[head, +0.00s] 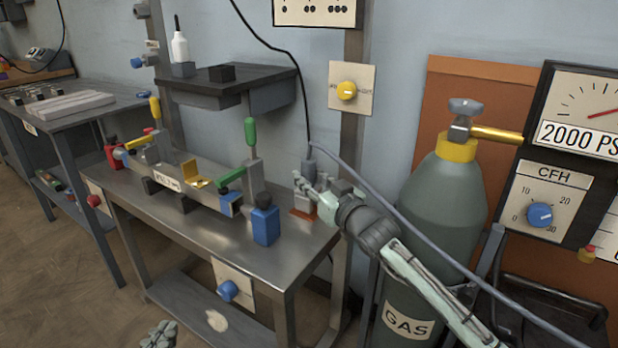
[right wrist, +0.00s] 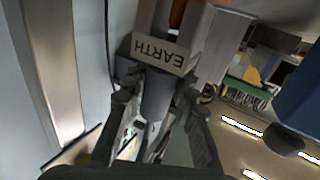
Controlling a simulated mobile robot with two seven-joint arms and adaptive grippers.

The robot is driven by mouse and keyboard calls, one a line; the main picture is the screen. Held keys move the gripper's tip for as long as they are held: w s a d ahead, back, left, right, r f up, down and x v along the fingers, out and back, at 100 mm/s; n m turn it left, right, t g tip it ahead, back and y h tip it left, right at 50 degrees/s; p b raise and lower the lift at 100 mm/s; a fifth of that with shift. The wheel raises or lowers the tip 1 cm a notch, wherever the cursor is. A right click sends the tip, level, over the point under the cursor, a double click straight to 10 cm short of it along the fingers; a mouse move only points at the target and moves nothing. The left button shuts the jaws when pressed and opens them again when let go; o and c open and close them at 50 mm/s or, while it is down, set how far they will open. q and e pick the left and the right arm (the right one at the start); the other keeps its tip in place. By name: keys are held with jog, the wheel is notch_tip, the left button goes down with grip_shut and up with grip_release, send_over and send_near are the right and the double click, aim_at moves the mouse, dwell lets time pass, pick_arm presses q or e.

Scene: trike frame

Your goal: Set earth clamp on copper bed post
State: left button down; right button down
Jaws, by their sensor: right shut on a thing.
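The grey earth clamp, with its EARTH label (right wrist: 161,53), shows in the right wrist view with its grey handle (right wrist: 157,95) between my right gripper's fingers (right wrist: 160,120). A copper-coloured part (right wrist: 177,14) shows just beyond the clamp; I cannot tell whether they touch. In the head view my right gripper (head: 312,188) is at the table's right rear corner, over a copper-brown patch (head: 301,214). The gripper partly hides the clamp and post there. My left gripper (head: 160,335) shows only in part at the bottom edge, low and away from the table; its opening is unclear.
The metal table (head: 205,222) carries a long fixture with green-handled (head: 250,131) and yellow-handled clamps, and a blue block (head: 265,225). A gas cylinder (head: 440,190) stands right of the table, behind my right arm. A grey hose (head: 375,192) runs past this arm.

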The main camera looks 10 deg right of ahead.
jog(key=shift+f, duration=0.2)
jog(key=c, duration=1.3)
grip_release()
jog(key=shift+o, duration=0.9)
jog(key=shift+f, duration=0.15)
